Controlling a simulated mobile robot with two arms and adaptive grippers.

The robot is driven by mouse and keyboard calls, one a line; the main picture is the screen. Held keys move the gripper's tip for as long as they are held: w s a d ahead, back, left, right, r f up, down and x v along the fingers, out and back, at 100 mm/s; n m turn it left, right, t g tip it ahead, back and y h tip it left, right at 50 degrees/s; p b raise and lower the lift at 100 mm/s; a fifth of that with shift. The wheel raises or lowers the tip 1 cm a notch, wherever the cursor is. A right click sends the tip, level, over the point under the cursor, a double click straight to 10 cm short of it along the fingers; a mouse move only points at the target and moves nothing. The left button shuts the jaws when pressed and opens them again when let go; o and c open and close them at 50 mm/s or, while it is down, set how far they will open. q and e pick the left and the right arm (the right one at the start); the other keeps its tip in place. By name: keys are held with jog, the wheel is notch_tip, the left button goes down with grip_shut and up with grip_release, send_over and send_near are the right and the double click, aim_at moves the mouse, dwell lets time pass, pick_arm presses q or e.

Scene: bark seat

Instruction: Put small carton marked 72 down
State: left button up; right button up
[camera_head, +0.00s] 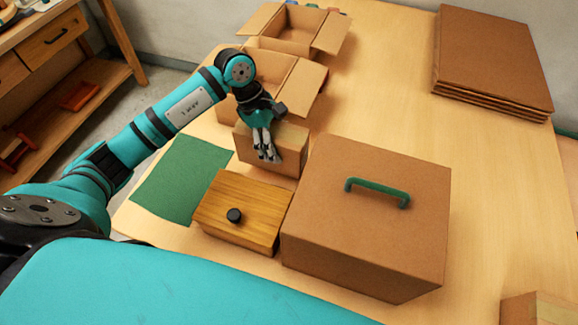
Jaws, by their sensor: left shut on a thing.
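My left gripper (268,154) reaches in from the left, with its fingers shut on a small brown carton (289,150). The fingers cover part of the carton's top and front. No number can be read on it. The carton is over the table (390,120), just behind a wooden box with a black knob. I cannot tell if its underside touches the table. My right gripper is not in view.
A green mat (180,180) lies left of the wooden box (240,205). A large carton with a green handle (365,215) stands to the right. Open cartons (290,35) stand behind, and flat cardboard (490,50) is stacked at back right. The table's right middle is clear.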

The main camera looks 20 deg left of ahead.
pick_arm(q)
jog(key=shift+f+p, duration=0.6)
jog(key=shift+f, duration=1.95)
jog(key=o, duration=1.5)
jog(key=shift+f, duration=0.1)
jog(key=shift+c, duration=0.2)
